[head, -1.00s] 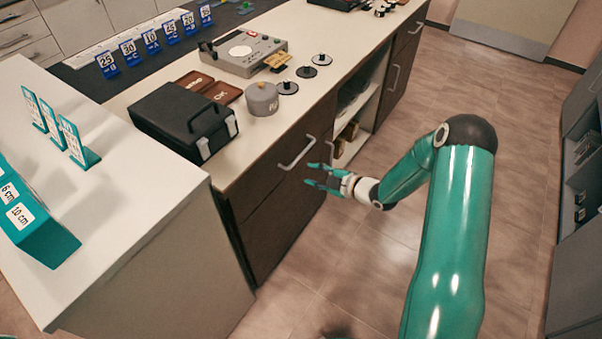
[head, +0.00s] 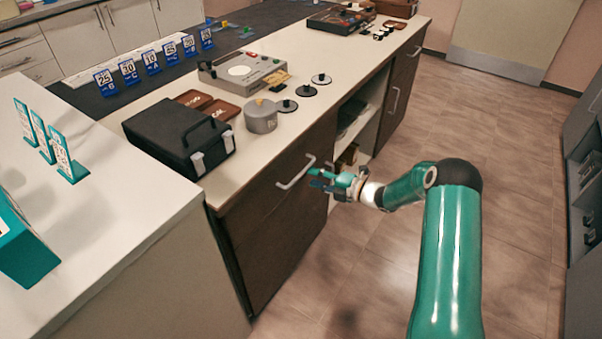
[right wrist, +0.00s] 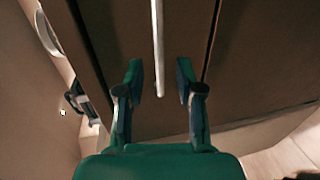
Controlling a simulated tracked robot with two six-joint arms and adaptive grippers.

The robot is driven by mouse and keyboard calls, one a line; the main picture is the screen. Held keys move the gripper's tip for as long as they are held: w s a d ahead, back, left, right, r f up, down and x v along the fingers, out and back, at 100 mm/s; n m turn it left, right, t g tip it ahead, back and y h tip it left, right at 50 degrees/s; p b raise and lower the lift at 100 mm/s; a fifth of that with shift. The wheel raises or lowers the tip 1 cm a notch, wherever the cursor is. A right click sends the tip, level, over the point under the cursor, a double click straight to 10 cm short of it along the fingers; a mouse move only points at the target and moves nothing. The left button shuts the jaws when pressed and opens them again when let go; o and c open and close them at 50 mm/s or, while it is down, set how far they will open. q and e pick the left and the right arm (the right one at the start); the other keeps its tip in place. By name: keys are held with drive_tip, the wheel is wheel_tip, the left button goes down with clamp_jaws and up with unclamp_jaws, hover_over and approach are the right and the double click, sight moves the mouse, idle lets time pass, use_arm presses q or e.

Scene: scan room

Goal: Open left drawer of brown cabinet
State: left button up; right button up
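The brown cabinet (head: 268,238) stands under a pale worktop, and its left drawer has a silver bar handle (head: 296,172) on the dark front. The drawer looks closed. My right gripper (head: 318,178) is just right of the handle, with its fingers pointing at the drawer front. In the right wrist view the handle (right wrist: 157,50) runs up the picture between the two spread fingertips of the gripper (right wrist: 161,80). The gripper is open; I cannot tell whether a finger touches the handle. My left gripper is not in view.
A black case (head: 180,135), a grey pot (head: 261,116) and a grey device (head: 240,72) stand on the worktop. An open shelf (head: 355,125) and another handle (head: 396,101) lie farther right. A white counter (head: 100,215) is at the left. The floor right of the cabinet is clear.

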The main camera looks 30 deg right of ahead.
sight(301, 172)
drive_tip(key=x, duration=0.6)
drive_tip(key=shift+c, duration=0.4)
clamp_jaws()
